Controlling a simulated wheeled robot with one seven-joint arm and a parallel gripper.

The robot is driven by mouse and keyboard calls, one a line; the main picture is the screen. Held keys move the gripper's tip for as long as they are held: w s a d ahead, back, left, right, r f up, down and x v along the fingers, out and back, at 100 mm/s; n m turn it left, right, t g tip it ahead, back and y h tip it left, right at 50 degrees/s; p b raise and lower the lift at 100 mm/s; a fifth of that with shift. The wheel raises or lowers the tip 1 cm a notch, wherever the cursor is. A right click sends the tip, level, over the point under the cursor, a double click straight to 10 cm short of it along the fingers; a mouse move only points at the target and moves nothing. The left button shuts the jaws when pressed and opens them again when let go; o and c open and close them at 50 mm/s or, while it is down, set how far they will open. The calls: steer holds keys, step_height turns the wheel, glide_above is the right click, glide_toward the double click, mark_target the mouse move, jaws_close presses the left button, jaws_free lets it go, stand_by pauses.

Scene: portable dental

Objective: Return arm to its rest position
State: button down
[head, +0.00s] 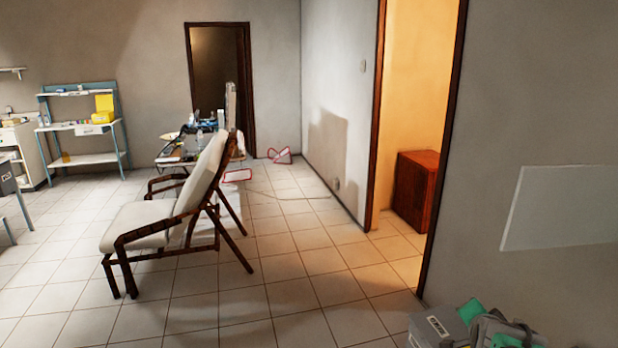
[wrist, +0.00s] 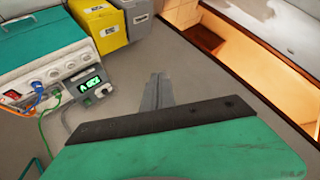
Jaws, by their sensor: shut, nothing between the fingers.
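My gripper (wrist: 157,78) shows in the wrist view. Its two grey fingers lie together, with nothing between them. They point up the picture over a plain grey surface, and I cannot tell how far above it they are. My arm does not show clearly in the head view, so its overall pose is hidden.
In the wrist view a white unit (wrist: 62,75) with sockets and cables stands left of my gripper, beside a yellow container (wrist: 97,20). In the head view a reclining chair (head: 150,222) stands left of centre. A grey box (head: 437,328) sits bottom right. The central tiled floor is clear.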

steer(key=s+a+f+n+g+y, duration=0.2)
steer(key=s+a+f+n+g, duration=0.2)
steer(key=s+a, duration=0.3)
steer(key=s+a+f+n+g+y, duration=0.3)
steer(key=s+a+f+n, duration=0.15)
steer(key=s, duration=0.45)
steer(key=a+r+n, duration=0.3)
steer(key=a, duration=0.5)
steer(key=w+a+r+n, duration=0.1)
steer(key=a+r+n, duration=0.2)
steer(key=a, duration=0.5)
steer(key=shift+r+t+y, duration=0.3)
steer(key=shift+r, duration=0.15)
steer(key=shift+w+a, duration=0.1)
steer(key=shift+w, duration=0.1)
